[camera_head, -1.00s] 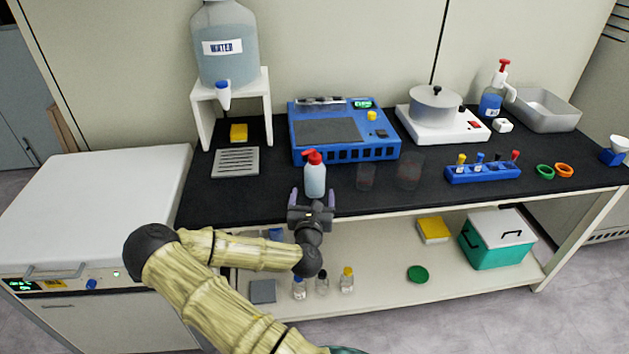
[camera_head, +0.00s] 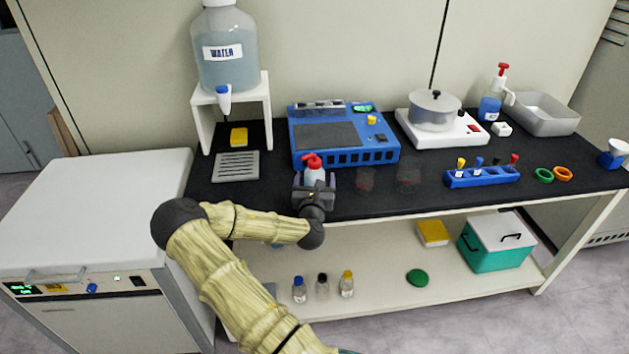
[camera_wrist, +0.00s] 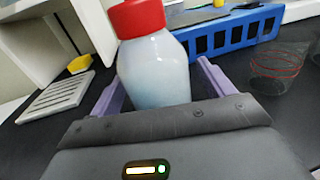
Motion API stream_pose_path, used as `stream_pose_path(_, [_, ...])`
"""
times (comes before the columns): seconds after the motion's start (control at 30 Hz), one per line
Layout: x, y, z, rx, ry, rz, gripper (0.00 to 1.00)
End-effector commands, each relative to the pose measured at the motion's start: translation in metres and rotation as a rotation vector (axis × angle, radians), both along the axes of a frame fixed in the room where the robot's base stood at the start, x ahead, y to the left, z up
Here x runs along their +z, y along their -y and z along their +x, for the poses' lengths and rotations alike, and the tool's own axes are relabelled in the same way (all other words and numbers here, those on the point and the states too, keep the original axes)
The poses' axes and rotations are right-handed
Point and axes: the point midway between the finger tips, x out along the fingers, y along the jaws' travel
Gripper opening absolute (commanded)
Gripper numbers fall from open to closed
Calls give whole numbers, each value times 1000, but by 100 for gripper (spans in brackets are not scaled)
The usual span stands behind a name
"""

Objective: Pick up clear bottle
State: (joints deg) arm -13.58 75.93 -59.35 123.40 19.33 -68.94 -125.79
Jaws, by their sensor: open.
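A pale, bluish-white bottle (camera_head: 314,176) with a red top stands upright on the black bench, in front of the blue machine. In the wrist view the bottle (camera_wrist: 153,72) fills the middle, its red cap cut by the top edge. My gripper (camera_head: 315,184) is open, with its lilac fingers on either side of the bottle's body. A gap shows beside the right finger; whether the left finger touches is hard to tell. The bottle's base is hidden behind my gripper in both views.
A metal grate (camera_head: 236,166) and the white water stand (camera_head: 265,100) are to the left. A blue tube rack (camera_head: 482,177) is farther right.

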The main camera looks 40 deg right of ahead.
Motion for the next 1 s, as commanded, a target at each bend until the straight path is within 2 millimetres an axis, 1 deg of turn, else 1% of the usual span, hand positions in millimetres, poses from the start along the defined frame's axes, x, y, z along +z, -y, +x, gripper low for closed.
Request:
stream_pose_path(0.03, [0, 4, 5, 2, 1, 0, 81])
stream_pose_path(0.17, [0, 8, 9, 0, -1, -1, 81])
stream_pose_path(0.67, [0, 8, 9, 0, -1, -1, 81])
stream_pose_path(0.7, [0, 8, 9, 0, -1, -1, 73])
stream_pose_path(0.77, [0, 8, 9, 0, -1, -1, 61])
stream_pose_path(0.8, [0, 8, 9, 0, -1, -1, 53])
stream_pose_path(0.93, [0, 8, 9, 1, -1, -1, 28])
stream_pose_path(0.97, [0, 8, 9, 1, 0, -1, 25])
stream_pose_path(1.0, [0, 8, 9, 1, 0, -1, 25])
